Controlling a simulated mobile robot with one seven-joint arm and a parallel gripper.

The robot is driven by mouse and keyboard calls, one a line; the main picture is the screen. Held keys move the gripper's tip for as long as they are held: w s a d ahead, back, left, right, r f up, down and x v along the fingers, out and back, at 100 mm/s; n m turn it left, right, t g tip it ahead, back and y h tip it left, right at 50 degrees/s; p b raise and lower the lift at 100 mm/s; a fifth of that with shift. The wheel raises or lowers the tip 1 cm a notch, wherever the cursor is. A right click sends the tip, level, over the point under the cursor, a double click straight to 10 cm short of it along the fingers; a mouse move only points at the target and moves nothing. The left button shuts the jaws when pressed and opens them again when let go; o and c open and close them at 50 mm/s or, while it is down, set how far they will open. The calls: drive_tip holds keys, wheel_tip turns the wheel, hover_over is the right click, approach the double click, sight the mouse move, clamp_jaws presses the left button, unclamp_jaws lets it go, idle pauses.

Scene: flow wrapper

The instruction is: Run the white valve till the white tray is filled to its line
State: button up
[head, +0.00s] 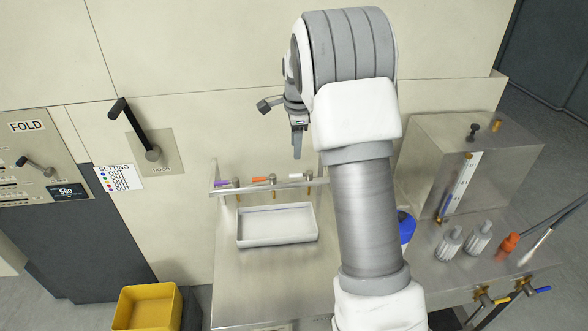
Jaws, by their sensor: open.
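The white tray (279,242) sits on the steel bench below a rail of small valves. The inside of the tray looks pale. I cannot make out a fill line or a liquid level in it. The white valve (294,177) is at the right of the rail, beside the orange valve (259,179) and the purple valve (222,183). My gripper (298,152) points down in the air above and behind the white valve, apart from it as far as this view shows. It holds nothing visible. My arm covers the bench right of the tray.
A steel tank (425,165) with a level gauge (459,187) stands at right. Grey-capped bottles (448,243) and an orange bottle (508,244) stand before it. A yellow bin (148,308) is at lower left. The bench before the tray is clear.

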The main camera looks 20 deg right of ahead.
sight(294, 175)
drive_tip(key=f, duration=0.3)
drive_tip(key=w+f, duration=0.1)
drive_tip(key=f, duration=0.3)
drive_tip(key=w+f+p, duration=0.1)
drive_tip(key=f, duration=0.2)
drive_tip(key=shift+d+f, duration=0.2)
drive_tip(key=shift+f, duration=0.2)
clamp_jaws()
